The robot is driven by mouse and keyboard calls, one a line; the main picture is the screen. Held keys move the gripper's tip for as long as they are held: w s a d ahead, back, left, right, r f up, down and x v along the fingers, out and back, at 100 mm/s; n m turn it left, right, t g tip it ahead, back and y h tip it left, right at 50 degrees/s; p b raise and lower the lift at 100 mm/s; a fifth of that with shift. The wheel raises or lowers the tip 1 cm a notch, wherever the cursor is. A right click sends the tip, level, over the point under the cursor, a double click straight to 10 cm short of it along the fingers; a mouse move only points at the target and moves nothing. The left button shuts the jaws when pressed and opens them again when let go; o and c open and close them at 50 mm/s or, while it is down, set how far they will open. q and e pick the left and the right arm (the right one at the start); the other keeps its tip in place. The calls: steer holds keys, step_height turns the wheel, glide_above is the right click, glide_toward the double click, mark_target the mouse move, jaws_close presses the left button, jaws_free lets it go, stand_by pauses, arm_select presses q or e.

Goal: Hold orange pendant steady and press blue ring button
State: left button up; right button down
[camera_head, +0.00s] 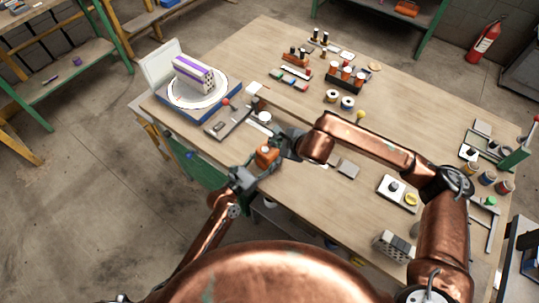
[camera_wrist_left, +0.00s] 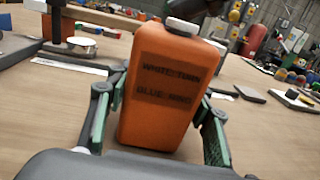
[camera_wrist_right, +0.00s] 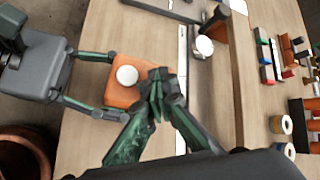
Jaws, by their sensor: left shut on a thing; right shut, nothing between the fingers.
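The orange pendant (camera_head: 266,154) is between the fingers of my left gripper (camera_head: 262,163), which is shut on it above the table's near edge. In the left wrist view the pendant (camera_wrist_left: 165,95) stands nearly upright, with dark lettering naming white and blue. Its white button (camera_wrist_left: 183,27) is on top and also shows in the right wrist view (camera_wrist_right: 126,75). My right gripper (camera_wrist_right: 158,88) is shut and empty, its fingertips at the pendant's top beside the white button. I cannot tell whether they touch it. The blue ring button is not visible, probably hidden by these fingertips.
A hollow brick (camera_head: 194,73) with purple stripes sits on a white turntable (camera_head: 178,98) at the far left. Spools (camera_head: 347,103), a rack of bottles (camera_head: 345,77) and small parts stand further back. A perforated block (camera_head: 393,245) lies near the front right edge.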

steer(key=shift+f, duration=0.3)
steer(key=shift+d+r, duration=0.1)
steer(key=shift+r, duration=3.4)
arm_select(q)
steer(key=o, duration=1.6)
